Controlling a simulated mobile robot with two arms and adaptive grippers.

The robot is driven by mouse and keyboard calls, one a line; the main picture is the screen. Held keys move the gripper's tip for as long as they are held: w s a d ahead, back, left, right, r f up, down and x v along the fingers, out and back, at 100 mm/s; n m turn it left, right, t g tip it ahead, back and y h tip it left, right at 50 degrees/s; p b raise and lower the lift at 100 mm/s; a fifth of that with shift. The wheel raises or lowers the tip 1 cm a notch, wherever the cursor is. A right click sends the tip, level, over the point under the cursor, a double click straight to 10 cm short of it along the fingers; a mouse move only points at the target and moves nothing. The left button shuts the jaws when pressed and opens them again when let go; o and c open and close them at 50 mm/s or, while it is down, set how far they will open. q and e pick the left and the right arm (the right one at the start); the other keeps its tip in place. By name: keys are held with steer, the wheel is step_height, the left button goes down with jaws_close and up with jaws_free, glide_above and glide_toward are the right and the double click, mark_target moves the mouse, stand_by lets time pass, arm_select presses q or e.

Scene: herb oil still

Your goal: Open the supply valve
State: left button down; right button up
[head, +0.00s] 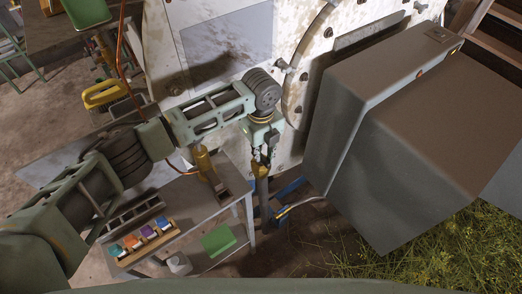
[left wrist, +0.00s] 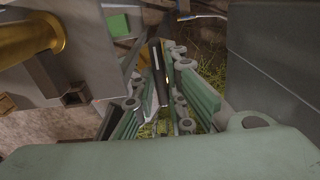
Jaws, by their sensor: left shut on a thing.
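In the left wrist view the two green-padded fingers (left wrist: 157,100) are closed around a dark, narrow bar (left wrist: 157,72), which looks like the supply valve's handle. The fingers and shadow hide most of the valve, so I cannot tell how far it is turned. My right gripper is not in view.
A large grey box (head: 400,130) stands close on the right. A grey table (head: 205,222) on the left carries a brass cylinder (head: 203,163) and a rack of coloured blocks (head: 147,243). A blue container (head: 290,188) and a hose (head: 300,204) are low behind the pipe.

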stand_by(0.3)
arm_select(q)
steer(key=c, duration=1.8)
jaws_free()
step_height(320, 180, up, 12)
steer(key=shift+r, duration=0.1)
